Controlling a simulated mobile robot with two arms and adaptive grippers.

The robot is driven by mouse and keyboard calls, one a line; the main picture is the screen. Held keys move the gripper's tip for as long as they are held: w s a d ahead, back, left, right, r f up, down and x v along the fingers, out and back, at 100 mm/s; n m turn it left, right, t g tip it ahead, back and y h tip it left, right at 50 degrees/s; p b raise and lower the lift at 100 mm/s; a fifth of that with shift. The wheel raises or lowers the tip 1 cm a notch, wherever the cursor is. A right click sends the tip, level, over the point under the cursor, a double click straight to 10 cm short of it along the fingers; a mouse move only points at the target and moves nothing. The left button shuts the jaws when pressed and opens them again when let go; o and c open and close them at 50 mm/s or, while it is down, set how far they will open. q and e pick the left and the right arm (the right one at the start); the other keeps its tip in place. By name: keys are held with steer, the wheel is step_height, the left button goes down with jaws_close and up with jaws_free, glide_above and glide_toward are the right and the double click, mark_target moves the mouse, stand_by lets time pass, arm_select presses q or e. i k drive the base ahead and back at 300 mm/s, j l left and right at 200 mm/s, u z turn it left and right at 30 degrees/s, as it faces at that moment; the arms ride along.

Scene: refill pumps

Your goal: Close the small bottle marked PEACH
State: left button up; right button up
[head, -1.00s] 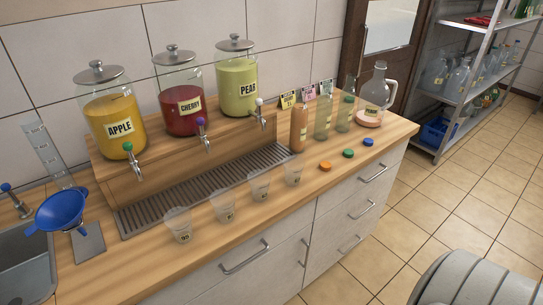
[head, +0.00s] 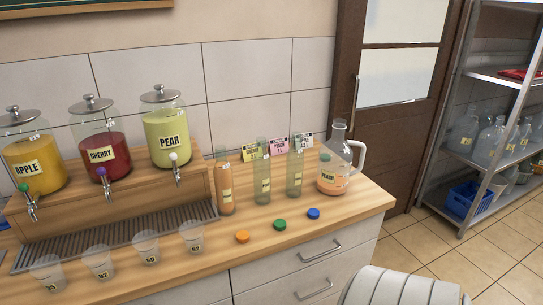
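Three small slim bottles stand upright on the wooden counter: one filled with orange-brown liquid (head: 225,192), a greenish clear middle one (head: 262,184) and a similar right one (head: 294,177). Each bears a label too small to read, so I cannot tell which is marked PEACH. No cap shows clearly on their necks. An orange cap (head: 242,237), a green cap (head: 280,224) and a blue cap (head: 313,213) lie in front of them.
A handled glass jug (head: 334,172) with some peach-coloured liquid stands right of the bottles. Apple (head: 30,168), cherry (head: 101,155) and pear (head: 167,141) dispensers stand on a wooden riser at left. Several plastic cups (head: 145,248) line the front. Counter around the caps is clear.

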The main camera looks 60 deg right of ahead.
mark_target(222, 171)
steer(key=k+l, duration=0.3)
steer(key=l, duration=0.15)
steer(key=k+l, duration=0.3)
steer(key=l, duration=0.15)
